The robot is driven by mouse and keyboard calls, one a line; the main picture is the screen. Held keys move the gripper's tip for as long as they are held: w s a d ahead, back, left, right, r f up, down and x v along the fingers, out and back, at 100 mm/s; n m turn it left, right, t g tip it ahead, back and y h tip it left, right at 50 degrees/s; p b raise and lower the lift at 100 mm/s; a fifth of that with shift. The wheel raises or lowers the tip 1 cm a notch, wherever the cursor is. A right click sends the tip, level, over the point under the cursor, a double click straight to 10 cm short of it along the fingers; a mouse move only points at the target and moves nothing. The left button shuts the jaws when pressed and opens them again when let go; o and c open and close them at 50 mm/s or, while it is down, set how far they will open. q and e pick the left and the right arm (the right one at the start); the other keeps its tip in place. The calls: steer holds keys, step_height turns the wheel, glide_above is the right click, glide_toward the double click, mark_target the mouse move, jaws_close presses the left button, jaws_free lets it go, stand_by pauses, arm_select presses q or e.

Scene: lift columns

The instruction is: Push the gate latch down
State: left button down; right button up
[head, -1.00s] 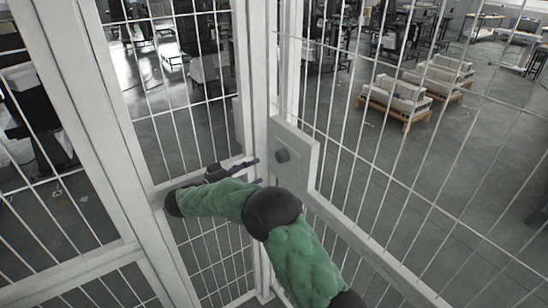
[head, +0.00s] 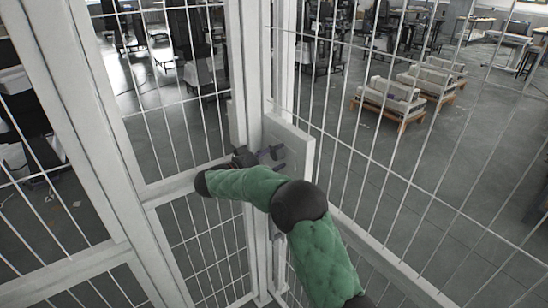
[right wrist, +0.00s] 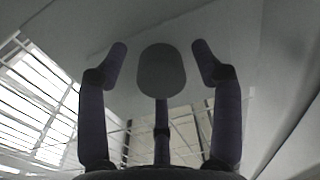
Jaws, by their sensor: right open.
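The gate latch is a pale plate (head: 300,142) on the gate post in the head view. Its round dark knob is hidden there behind my right gripper (head: 279,158). In the right wrist view, a dark rounded knob (right wrist: 162,70) shows between the spread fingers of the right gripper (right wrist: 160,52). The fingers are open, one on each side of the knob, with a gap on both sides. I cannot tell whether a thin dark rod below the knob touches it. My left gripper is not in view.
White mesh panels (head: 400,200) stand to the right and left of the white post (head: 252,80). A horizontal rail (head: 185,188) runs left of the gripper. Pallets with grey loads (head: 392,98) stand on the floor beyond the mesh.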

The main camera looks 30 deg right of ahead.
mark_target(274, 164)
jaws_close()
steer(key=shift+f+p, duration=0.55)
steer(key=shift+f, duration=1.25)
jaws_free()
steer(key=shift+r, duration=0.1)
steer(key=shift+a, duration=0.15)
steer(key=s+a, duration=0.1)
steer(key=a, duration=1)
steer(key=shift+a, duration=0.35)
